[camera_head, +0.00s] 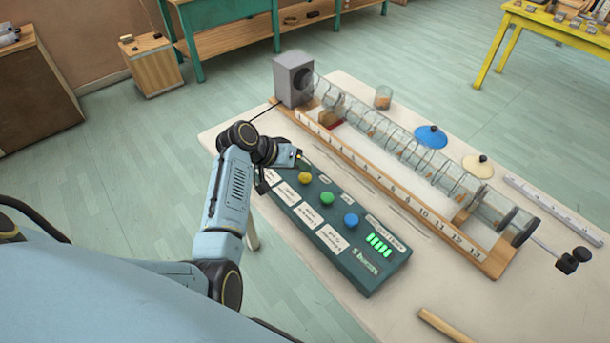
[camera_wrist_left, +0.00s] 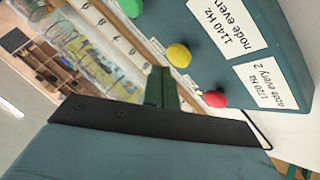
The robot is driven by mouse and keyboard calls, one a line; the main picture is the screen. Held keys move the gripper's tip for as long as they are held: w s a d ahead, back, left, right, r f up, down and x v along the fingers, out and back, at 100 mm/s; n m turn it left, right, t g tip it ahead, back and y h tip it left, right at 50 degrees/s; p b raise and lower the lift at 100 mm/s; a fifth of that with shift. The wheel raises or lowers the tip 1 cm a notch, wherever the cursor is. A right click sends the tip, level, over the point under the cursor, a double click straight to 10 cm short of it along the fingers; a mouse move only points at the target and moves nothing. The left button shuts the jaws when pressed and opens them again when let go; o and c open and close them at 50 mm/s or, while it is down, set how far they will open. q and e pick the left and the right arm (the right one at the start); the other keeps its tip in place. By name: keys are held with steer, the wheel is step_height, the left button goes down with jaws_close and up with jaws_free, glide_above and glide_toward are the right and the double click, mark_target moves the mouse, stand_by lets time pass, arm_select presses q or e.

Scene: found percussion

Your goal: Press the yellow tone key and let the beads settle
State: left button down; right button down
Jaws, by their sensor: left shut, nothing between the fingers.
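The yellow tone key (camera_head: 305,178) is a round knob on the dark green console (camera_head: 378,278), left of the green key (camera_head: 327,198) and blue key (camera_head: 351,220). In the left wrist view the yellow key (camera_wrist_left: 178,55) lies between the green key (camera_wrist_left: 131,7) and a red key (camera_wrist_left: 215,98). My left gripper (camera_head: 299,158) is shut and empty near the console's far left end, apart from the yellow key. Its closed fingers (camera_wrist_left: 163,88) show in the wrist view. The red key is hidden in the head view. The long clear tube (camera_head: 400,140) holds small brownish beads. My right gripper is out of view.
A numbered wooden rail (camera_head: 385,190) runs along the tube behind the console. A grey speaker box (camera_head: 294,78) stands at its left end. A blue disc (camera_head: 432,136), cream disc (camera_head: 478,166) and glass jar (camera_head: 383,98) are behind. A wooden stick (camera_head: 450,327) lies in front.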

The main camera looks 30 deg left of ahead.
mark_target(301, 178)
arm_select(q)
steer(key=shift+f, duration=0.15)
stand_by(0.5)
steer(key=shift+f, duration=0.3)
steer(key=shift+f+b, duration=0.4)
steer(key=shift+f, duration=0.4)
stand_by(0.8)
steer(key=shift+r, duration=0.1)
steer(key=shift+r+p, duration=1.1)
steer(key=shift+p, duration=0.2)
steer(key=shift+r, duration=0.1)
step_height(301, 178, up, 5)
steer(key=p, duration=0.5)
